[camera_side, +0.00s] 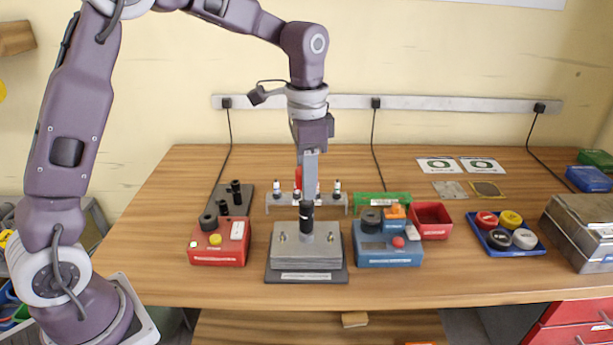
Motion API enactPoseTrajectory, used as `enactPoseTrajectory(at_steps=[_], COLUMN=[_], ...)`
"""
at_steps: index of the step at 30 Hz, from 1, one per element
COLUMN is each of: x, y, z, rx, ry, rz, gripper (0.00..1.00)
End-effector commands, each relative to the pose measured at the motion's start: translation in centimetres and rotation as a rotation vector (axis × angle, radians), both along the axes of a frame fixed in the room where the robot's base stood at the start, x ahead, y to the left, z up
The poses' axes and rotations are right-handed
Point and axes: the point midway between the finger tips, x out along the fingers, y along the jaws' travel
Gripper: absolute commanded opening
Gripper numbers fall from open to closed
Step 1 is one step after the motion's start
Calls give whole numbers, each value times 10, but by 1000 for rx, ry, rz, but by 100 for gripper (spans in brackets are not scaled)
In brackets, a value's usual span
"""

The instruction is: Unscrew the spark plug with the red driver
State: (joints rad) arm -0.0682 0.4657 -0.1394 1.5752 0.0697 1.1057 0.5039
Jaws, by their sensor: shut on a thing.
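My gripper (309,190) points straight down over the grey metal block (322,250) and is shut on a black cylindrical tool (306,218). The tool is upright, with its lower end at the middle of the block's top. The spark plug cannot be made out; the tool may hide it. A red upright item (298,176), possibly the red driver, shows partly behind my gripper at the rack (276,204). Its lower part is hard to see.
A red box (218,253) with buttons stands left of the block, and a blue box (390,258) with a red button stands right. Further right are an empty red bin (431,219) and a blue tray (528,248) of round caps. The front table strip is clear.

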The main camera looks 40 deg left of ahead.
Motion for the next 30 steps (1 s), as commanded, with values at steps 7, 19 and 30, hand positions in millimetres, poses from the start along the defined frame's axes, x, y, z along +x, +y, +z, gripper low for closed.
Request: enactPoseTrajectory(at_steps=[7,19,30], x=[0,-1,-1], y=[0,0,0], z=[0,-1,-2], rx=[0,2,3], ry=[0,1,3], rz=[562,767,1305], gripper=[0,0,0])
